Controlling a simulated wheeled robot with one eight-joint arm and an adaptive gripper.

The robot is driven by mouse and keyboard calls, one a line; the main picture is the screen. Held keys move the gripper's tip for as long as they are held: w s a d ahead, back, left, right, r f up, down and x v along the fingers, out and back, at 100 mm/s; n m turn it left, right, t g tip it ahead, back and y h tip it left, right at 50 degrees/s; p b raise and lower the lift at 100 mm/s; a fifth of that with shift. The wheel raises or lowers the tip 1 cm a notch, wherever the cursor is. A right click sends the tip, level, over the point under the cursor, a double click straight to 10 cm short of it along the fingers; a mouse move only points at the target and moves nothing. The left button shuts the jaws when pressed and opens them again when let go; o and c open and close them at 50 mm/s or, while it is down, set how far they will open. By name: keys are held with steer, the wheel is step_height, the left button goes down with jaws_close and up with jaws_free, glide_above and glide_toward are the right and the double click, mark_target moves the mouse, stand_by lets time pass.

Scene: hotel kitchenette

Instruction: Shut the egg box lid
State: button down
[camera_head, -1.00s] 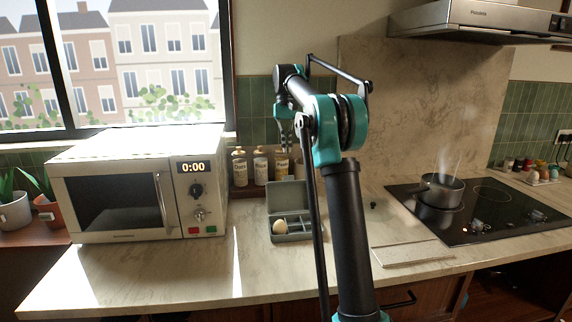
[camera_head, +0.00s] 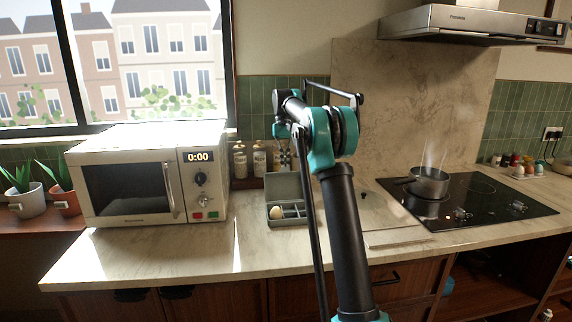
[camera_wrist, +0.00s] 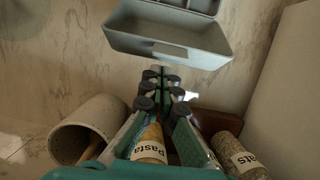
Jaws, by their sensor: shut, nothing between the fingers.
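The grey egg box (camera_head: 289,221) stands open on the counter, left of my arm. Its lid (camera_head: 282,186) stands raised at the back. A pale egg (camera_head: 276,212) sits in a left compartment; other visible compartments look empty, and my arm hides part of the box's right side. My gripper (camera_head: 284,160) is just above and behind the lid's top edge, pointing down. In the wrist view the lid (camera_wrist: 165,45) is at the top, beyond the fingertips of my gripper (camera_wrist: 163,82). The fingers are shut and empty, and a small gap to the lid seems to show.
Jars labelled Pasta (camera_wrist: 150,145) and Oats (camera_wrist: 243,158) stand behind the box, close to my gripper. A stone-coloured pot (camera_wrist: 95,122) is beside them. The microwave (camera_head: 148,180) is to the left; a steaming pan (camera_head: 428,180) sits on the hob at right. The counter front is clear.

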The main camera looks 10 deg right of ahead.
steer(key=shift+s+r, duration=0.3)
steer(key=shift+s, duration=0.1)
steer(key=shift+s+r+t, duration=0.3)
steer(key=shift+s+t, duration=0.05)
steer(key=shift+t, duration=0.35)
steer(key=shift+s+r+t, duration=0.1)
steer(key=shift+s+t, duration=0.05)
steer(key=shift+t, duration=0.15)
